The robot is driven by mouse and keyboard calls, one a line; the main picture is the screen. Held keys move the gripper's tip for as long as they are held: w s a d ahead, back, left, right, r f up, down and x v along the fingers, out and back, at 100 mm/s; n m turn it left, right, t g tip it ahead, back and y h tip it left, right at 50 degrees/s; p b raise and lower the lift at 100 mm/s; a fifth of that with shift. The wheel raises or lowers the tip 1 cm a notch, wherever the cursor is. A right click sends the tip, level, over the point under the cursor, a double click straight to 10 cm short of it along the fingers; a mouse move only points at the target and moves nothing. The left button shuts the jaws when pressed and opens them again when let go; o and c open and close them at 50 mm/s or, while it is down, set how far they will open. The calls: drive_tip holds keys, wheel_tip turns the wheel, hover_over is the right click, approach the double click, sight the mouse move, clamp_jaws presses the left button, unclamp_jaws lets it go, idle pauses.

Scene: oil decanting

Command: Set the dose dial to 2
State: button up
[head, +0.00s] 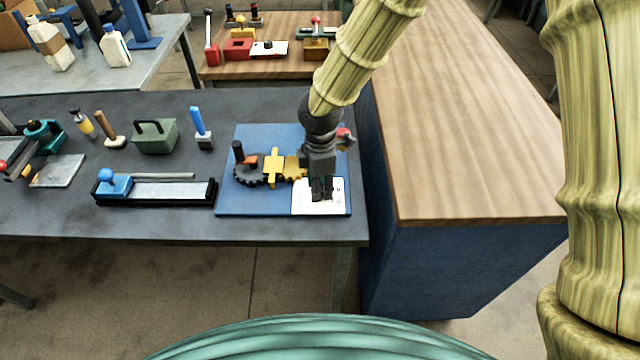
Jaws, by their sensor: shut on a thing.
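My gripper (321,192) points down over a white panel (302,204) at the front right of a blue board (235,205). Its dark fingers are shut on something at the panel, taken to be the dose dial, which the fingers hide. Small dark marks show on the panel to the right of the fingers, too small to read. The dial's setting cannot be told. On the same board, left of my gripper, are a dark gear (248,177), a yellow upright piece (273,166) and a yellow gear (294,167). A red-tipped part (345,133) shows behind my gripper.
Left of the board, a tray with a blue-knobbed slider (118,186) lies on the dark table (60,220). A green box (155,136) and a blue-handled tool (200,128) stand behind it. A wooden-topped counter (460,150) stands close on the right.

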drive_tip(key=shift+m, duration=0.3)
drive_tip(key=m+p, duration=0.1)
drive_tip(key=m, duration=0.4)
drive_tip(key=m+p, duration=0.1)
drive_tip(key=m, duration=0.5)
drive_tip(key=shift+s, duration=0.1)
drive_tip(key=shift+a, duration=0.1)
idle(0.3)
drive_tip(key=o, duration=1)
drive_tip(key=shift+o, duration=0.2)
drive_tip(key=shift+r, duration=0.1)
wheel_tip(320, 180, up, 12)
idle(0.4)
